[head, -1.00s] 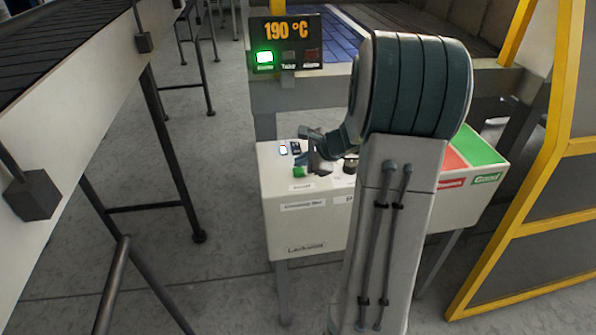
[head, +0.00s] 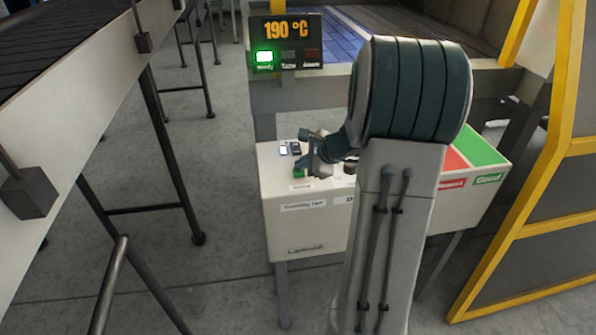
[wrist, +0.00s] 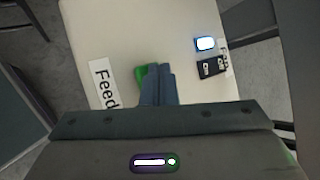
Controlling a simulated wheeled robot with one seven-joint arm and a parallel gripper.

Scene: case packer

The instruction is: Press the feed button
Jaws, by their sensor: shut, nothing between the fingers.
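The green feed button (wrist: 139,72) sits on the white control box (wrist: 100,30), beside a label reading "Feed" (wrist: 104,84) in the wrist view. My gripper (wrist: 158,70) is shut and empty, its fingertips at the button and covering part of it. I cannot tell whether they touch it or whether the button is pressed down. In the head view the button (head: 299,170) shows as a small green patch at my gripper (head: 303,172), partly hidden by it.
A lit indicator (wrist: 205,44) and a small dark switch (wrist: 211,68) are on the box. A display (head: 286,43) reads 190 °C with a green lamp lit. Red and green bins (head: 480,146) are right, a conveyor (head: 75,80) left, and a yellow frame (head: 530,200) far right.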

